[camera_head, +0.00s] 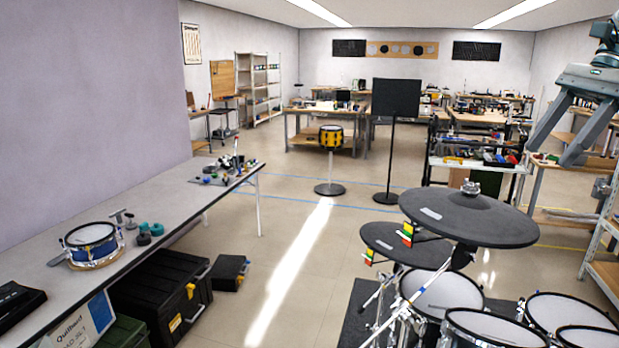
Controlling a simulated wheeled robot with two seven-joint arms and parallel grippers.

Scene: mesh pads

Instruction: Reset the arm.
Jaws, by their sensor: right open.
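My right gripper (552,154) hangs in the upper right corner, its two grey fingers spread apart and pointing down. Nothing is between the fingers. It is in the air, above and to the right of the drum kit, and looks clear of it. The kit has several mesh pads, one of them a pale round pad (441,292) in a dark rim. A large black cymbal pad (470,217) sits above a smaller black cymbal pad (406,243). My left gripper is not in view.
A long grey table (150,195) at left bears a blue drum (91,240). Black cases (160,290) stand under it. A yellow drum (331,137) on a stand and a black music stand (396,98) are farther back. The floor between table and kit is clear.

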